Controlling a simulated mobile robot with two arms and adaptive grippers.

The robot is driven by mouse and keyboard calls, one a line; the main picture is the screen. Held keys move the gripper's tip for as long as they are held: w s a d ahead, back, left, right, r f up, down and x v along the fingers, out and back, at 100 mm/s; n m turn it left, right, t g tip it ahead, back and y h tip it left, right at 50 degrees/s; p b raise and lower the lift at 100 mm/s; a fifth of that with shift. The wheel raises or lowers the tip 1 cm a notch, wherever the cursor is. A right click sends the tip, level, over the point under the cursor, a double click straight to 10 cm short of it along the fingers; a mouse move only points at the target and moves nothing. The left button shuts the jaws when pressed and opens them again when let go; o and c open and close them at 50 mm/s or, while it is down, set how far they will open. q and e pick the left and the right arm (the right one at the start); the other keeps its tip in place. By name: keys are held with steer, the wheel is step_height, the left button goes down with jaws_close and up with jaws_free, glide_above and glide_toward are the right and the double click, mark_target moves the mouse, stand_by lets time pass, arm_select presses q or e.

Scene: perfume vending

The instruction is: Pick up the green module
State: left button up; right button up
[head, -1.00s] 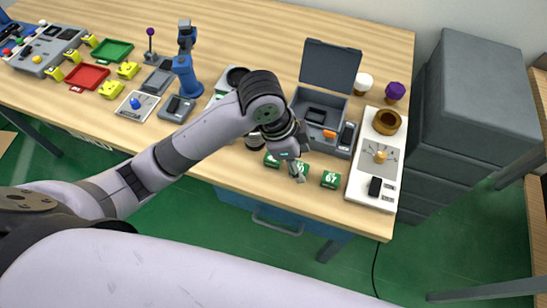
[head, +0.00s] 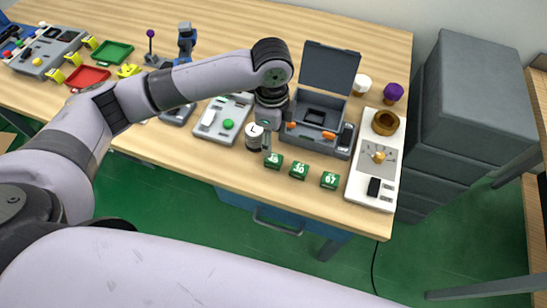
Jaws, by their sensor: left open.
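Three green modules with white numbers stand in a row near the table's front edge: a left one (head: 273,161) whose number is hard to read, a middle one (head: 299,171) marked 30, and a right one (head: 330,180) marked 67. My left gripper (head: 267,143) points down just behind the left green module, beside a white-topped dark cylinder (head: 254,137). It is open and holds nothing that I can see. Its fingers are small and partly hidden by the wrist. My right gripper is out of view.
An open grey case (head: 317,144) with orange pieces stands right of my gripper. A white panel (head: 357,186) with a brass ring (head: 385,122) is farther right. A grey panel with a green button (head: 228,124) lies to the left. The front edge is close to the modules.

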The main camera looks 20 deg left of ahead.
arm_select(q)
glide_above(274, 158)
step_height(274, 158, down, 4)
steer(key=shift+s+a+f, duration=0.1)
steer(key=shift+s+a, duration=0.05)
step_height(274, 158, down, 4)
steer(key=shift+f+p, duration=0.1)
steer(key=shift+p, duration=0.9)
steer(key=shift+f, duration=0.4)
steer(key=c, duration=1.2)
